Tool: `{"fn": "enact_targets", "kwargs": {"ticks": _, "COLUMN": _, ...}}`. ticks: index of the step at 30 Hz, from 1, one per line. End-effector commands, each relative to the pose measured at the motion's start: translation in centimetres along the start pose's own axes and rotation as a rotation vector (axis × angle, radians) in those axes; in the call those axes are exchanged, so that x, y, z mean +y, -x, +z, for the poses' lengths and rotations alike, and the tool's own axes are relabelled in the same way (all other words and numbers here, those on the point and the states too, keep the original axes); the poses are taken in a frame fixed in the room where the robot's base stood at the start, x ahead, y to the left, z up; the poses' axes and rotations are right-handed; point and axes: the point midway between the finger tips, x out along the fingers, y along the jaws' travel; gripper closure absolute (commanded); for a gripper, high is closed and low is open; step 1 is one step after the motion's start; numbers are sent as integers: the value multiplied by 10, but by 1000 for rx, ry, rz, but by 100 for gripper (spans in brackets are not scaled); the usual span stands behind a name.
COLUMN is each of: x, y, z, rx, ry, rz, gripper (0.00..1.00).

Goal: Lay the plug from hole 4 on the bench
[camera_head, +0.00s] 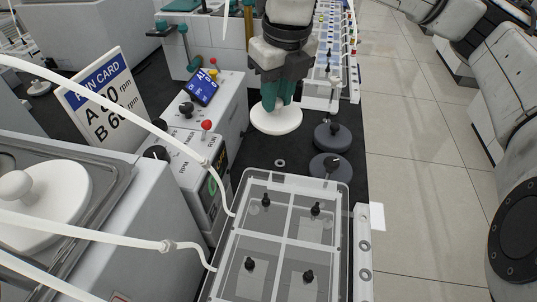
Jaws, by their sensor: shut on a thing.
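My gripper (279,98) has teal fingers and is shut at the top of a white round plug (277,121), at the upper middle of the view. The fingers hide the plug's grip. The plug's disc looks level and is over the black bench (265,160); I cannot tell whether it touches it. A similar white plug with a round knob (17,186) sits in the steel-topped bath (115,171) at the left. No hole number is readable, and hole 4 cannot be identified.
A small ring (280,162) lies nearer. A clear-lidded box (285,237) with black knobs fills the front. A control box (207,105) stands left, beside a run card (103,98). White hoses cross the left.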

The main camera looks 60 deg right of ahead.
Motion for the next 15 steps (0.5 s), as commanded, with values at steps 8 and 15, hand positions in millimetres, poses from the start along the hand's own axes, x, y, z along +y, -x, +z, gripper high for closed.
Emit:
{"fn": "enact_targets", "kwargs": {"ticks": 8, "x": 1, "y": -68, "z": -11, "rx": 3, "ry": 0, "rz": 4, "gripper": 100}}
{"fn": "enact_targets", "kwargs": {"ticks": 15, "x": 0, "y": -100, "z": -15, "rx": 0, "ry": 2, "rz": 2, "gripper": 100}}
